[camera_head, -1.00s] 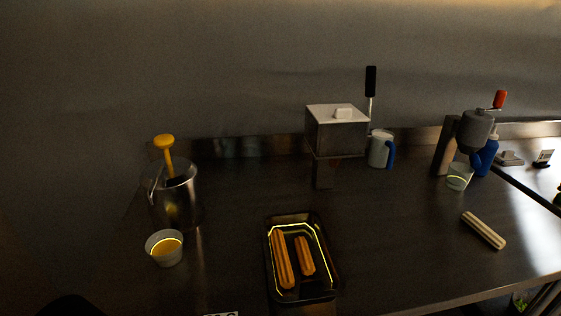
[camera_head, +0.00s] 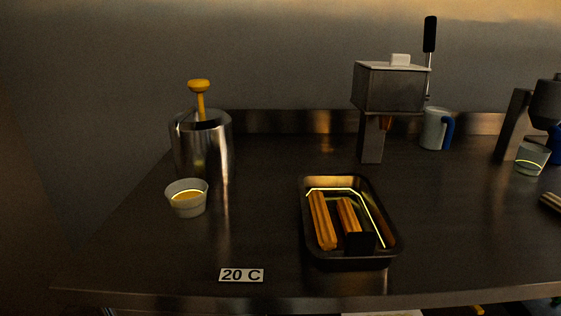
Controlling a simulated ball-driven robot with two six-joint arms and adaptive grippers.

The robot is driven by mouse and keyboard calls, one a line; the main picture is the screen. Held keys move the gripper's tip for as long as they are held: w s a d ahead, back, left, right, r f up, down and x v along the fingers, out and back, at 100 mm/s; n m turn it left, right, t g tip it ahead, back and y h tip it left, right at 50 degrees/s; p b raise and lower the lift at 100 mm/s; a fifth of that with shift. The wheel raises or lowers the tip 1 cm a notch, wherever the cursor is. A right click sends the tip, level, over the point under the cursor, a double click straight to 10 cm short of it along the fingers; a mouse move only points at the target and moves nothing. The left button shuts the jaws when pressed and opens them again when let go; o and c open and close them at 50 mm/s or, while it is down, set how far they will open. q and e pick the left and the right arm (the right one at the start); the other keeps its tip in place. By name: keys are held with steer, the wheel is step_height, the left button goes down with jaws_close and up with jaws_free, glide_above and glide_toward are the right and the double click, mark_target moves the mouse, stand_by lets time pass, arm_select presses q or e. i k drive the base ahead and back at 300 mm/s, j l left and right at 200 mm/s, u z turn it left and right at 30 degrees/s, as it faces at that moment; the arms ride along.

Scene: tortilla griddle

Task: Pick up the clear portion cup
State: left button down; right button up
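A small clear cup (camera_head: 531,160) stands upright on the metal counter near the right edge, in front of a grey hand-cranked device. Another small translucent cup (camera_head: 187,205) with yellow content stands upright at the left, in front of a steel pot. Which of the two is the clear portion cup, I cannot tell for certain. Neither of my grippers shows in the head view, and nothing is holding either cup.
A dark tray (camera_head: 389,238) with two churros sits front centre. The steel pot (camera_head: 203,150) has a yellow-handled tool. A metal dispenser (camera_head: 389,88) and a white mug (camera_head: 433,130) stand behind. A "20 C" label (camera_head: 241,275) lies near the front edge. The counter between cup and tray is clear.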

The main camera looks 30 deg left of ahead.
mark_target(188, 199)
steer(key=u, duration=0.9)
